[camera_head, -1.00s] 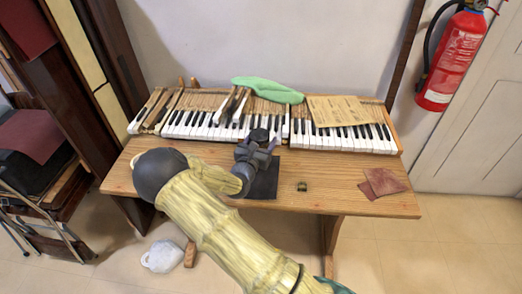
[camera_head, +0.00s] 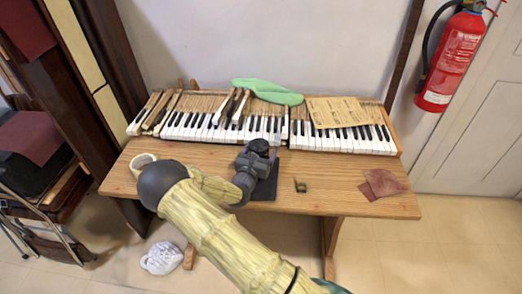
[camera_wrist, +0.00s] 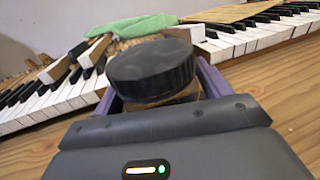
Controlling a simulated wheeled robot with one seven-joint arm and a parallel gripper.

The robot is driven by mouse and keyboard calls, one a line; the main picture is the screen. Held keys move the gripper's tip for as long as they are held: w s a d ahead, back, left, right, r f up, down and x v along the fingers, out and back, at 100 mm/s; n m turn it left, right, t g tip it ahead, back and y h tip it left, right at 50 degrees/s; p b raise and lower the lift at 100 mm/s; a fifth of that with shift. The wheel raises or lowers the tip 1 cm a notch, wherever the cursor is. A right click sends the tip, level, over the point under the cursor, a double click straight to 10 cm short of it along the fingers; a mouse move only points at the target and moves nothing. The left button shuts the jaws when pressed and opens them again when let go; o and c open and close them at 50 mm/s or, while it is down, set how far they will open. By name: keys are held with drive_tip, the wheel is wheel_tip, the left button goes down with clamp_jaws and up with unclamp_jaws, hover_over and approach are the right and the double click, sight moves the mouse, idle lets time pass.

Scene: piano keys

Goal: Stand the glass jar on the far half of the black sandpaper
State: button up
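The glass jar has a black round lid (camera_head: 259,146) and a brownish body (camera_wrist: 165,97), most of which is hidden behind the lid and my gripper. My gripper (camera_head: 262,155) is around the jar, with one purple finger (camera_wrist: 210,80) on each side, and appears shut on it. The black sandpaper (camera_head: 265,188) lies on the wooden table, partly covered by my gripper and wrist. The jar is over or near its far part. I cannot tell whether the jar's base touches it.
The piano keys (camera_head: 345,140) run along the back of the table (camera_head: 330,200), close behind the jar. A green cloth (camera_head: 268,90) lies on them. A small brass piece (camera_head: 300,187) is right of the sandpaper. Reddish-brown sheets (camera_head: 382,184) lie farther right.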

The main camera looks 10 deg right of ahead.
drive_tip(key=shift+o, duration=0.8)
drive_tip(key=shift+a+r, duration=0.1)
drive_tip(key=v, duration=1.2)
drive_tip(key=s+d+m+g+h, duration=0.1)
drive_tip(key=s+d+m+g, duration=0.1)
drive_tip(key=d+m, duration=0.1)
drive_tip(key=s+d+m+g+h, duration=0.1)
drive_tip(key=s+d+m+g, duration=0.1)
drive_tip(key=d+m+g, duration=0.1)
drive_tip(key=s+d+r+m+g+h, duration=0.1)
drive_tip(key=s+d+m+g, duration=0.1)
drive_tip(key=d, duration=0.1)
drive_tip(key=shift+s+d+r+m+g+h, duration=0.1)
drive_tip(key=shift+s+d+m+g+h, duration=0.2)
drive_tip(key=shift+d+m+g, duration=0.1)
drive_tip(key=s+r+m+g+y, duration=0.1)
drive_tip(key=s+m+g+y, duration=0.7)
drive_tip(key=s+m, duration=0.5)
drive_tip(key=a+r+m+t+y, duration=0.3)
drive_tip(key=r+m+y, duration=0.2)
drive_tip(key=r+m, duration=0.2)
drive_tip(key=shift+s+a+m, duration=0.2)
drive_tip(key=shift+a+m, duration=0.1)
